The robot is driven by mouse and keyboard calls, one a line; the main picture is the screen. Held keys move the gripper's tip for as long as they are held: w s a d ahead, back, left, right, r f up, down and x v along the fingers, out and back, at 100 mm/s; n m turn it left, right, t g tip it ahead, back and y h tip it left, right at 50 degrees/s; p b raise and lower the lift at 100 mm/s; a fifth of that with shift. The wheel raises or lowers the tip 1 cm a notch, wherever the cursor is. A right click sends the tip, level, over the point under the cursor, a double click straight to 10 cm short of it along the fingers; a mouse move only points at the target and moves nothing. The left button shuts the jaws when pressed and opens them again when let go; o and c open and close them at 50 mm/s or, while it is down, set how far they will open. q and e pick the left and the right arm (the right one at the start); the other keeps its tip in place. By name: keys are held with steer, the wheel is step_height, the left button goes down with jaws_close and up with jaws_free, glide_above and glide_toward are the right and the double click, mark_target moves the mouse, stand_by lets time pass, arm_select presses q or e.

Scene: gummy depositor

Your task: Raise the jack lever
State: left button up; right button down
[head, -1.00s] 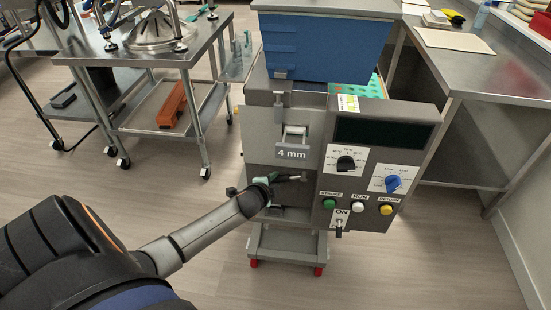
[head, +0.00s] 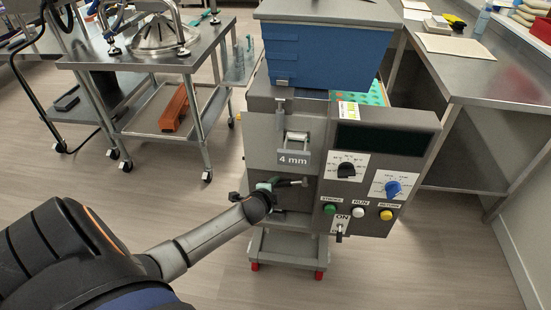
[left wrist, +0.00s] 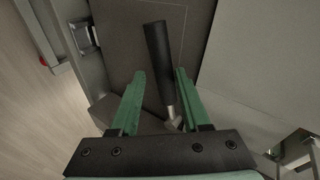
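The depositor machine (head: 268,135) stands in the middle of the head view, with a "4 mm" label on its front. A small lever (head: 295,183) sticks out low on its front, below that label. In the left wrist view the lever has a black grip (left wrist: 157,58) and a metal rod (left wrist: 172,113). My left gripper (head: 272,185) is at the lever; its green fingers (left wrist: 158,75) are open on either side of the black grip, with gaps showing. I cannot tell how deep the grip sits between them. My right gripper is not in view.
A panel with a switch (head: 339,233), buttons and knobs (head: 346,170) is right of the lever. A blue bin (head: 325,55) sits on top of the machine. A steel cart (head: 190,75) stands at the left and a bench (head: 470,75) at the right. Floor is clear between.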

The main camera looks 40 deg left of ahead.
arm_select(q)
steer(key=shift+r, duration=0.15)
steer(key=shift+r, duration=0.1)
steer(key=p+v, duration=0.2)
steer(key=v, duration=1)
steer(key=shift+s, duration=0.2)
steer(key=shift+d, duration=0.1)
